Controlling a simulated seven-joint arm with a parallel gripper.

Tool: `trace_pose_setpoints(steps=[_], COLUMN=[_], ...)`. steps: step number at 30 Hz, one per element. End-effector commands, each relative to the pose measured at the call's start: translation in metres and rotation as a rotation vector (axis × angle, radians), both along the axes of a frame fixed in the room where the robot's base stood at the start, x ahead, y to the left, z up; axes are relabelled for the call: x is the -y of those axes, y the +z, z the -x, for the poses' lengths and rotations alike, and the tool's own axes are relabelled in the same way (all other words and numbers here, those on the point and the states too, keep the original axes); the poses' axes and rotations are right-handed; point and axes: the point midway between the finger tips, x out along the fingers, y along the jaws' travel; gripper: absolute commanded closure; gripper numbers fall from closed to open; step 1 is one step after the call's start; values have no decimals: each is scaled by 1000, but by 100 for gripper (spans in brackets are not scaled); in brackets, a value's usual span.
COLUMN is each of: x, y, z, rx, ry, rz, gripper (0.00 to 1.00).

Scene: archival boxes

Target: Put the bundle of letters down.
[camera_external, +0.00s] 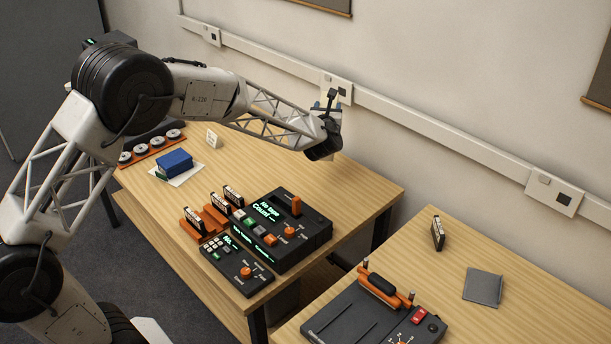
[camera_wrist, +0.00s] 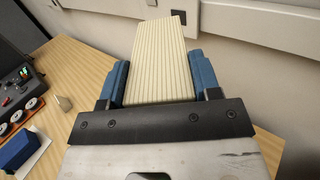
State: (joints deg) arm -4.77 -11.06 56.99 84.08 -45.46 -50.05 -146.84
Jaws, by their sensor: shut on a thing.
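The bundle of letters (camera_wrist: 160,62) is a cream block with many fine parallel edges, seen in the wrist view. My gripper (camera_wrist: 159,83) has blue finger pads on both sides of it and is shut on it. In the external view my gripper (camera_external: 327,103) is up at the wall end of the arm, above the back of the left table. The bundle is hard to tell there from the pale wall socket behind. In the wrist view the bundle's far end points toward the wall.
The left table (camera_external: 330,185) has bare wood at its back right. On it are a black console (camera_external: 290,228), a smaller keypad box (camera_external: 237,265), orange holders with black cassettes (camera_external: 205,222) and a blue box (camera_external: 174,162). A gap separates it from the right table (camera_external: 460,275).

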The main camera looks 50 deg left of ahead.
Motion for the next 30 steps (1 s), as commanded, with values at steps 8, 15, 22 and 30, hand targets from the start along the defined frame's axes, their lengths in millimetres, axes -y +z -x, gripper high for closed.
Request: trace_pose_setpoints(steps=[8,15,22,30], x=[-20,-27,-28,-28], y=[-5,-8,-8,-14], z=[-14,-17,-17,-17], rx=[2,2,2,1], ry=[91,123,126,125], rz=[-1,-1,-1,-1], gripper=[100,100,100,100])
